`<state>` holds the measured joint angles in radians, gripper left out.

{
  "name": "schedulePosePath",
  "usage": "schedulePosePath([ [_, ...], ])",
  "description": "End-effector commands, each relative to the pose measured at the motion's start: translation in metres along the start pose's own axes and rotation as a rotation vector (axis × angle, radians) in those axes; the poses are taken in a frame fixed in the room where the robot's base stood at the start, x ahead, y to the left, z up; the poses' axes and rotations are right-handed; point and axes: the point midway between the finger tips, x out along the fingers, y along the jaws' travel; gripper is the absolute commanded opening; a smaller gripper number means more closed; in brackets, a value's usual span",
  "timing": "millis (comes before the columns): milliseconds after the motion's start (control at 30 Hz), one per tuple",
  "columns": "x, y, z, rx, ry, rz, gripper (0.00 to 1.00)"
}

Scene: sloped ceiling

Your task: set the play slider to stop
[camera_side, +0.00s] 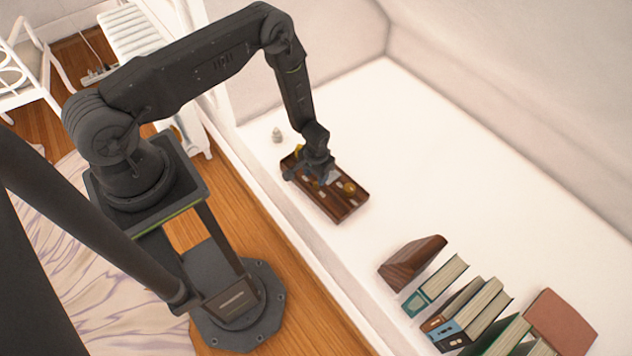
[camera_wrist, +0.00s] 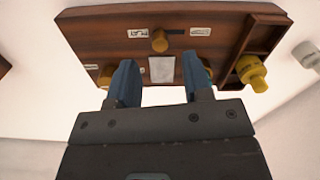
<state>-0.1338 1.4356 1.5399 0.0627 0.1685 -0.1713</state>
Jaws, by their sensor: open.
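A dark brown wooden board (camera_side: 347,206) lies on the white surface in the side view; it also shows in the wrist view (camera_wrist: 95,36). A brass slider knob (camera_wrist: 160,41) stands near its middle, at the slot end beside a label that seems to read PLAY (camera_wrist: 139,33). The dark slot runs right from the knob toward a second label (camera_wrist: 200,31), too small to read. My gripper (camera_wrist: 159,60) is open and empty, its blue fingers either side of a pale plate (camera_wrist: 161,70), with the knob beyond their tips. I cannot tell their height above the board.
A brass peg (camera_wrist: 253,74) sits at the board's right end in the wrist view. Other brass knobs are partly behind the fingers. A small pale piece (camera_side: 277,135) stands beyond the board. A wooden wedge (camera_side: 410,262) and several books (camera_side: 470,305) stand at right; the surface between is clear.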

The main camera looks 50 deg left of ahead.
Motion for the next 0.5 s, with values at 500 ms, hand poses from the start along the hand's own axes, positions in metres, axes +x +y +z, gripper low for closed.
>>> schedulePosePath([
  [500,0.047,0.0,-0.001,0.0,0.002,0.0,0.45],
])
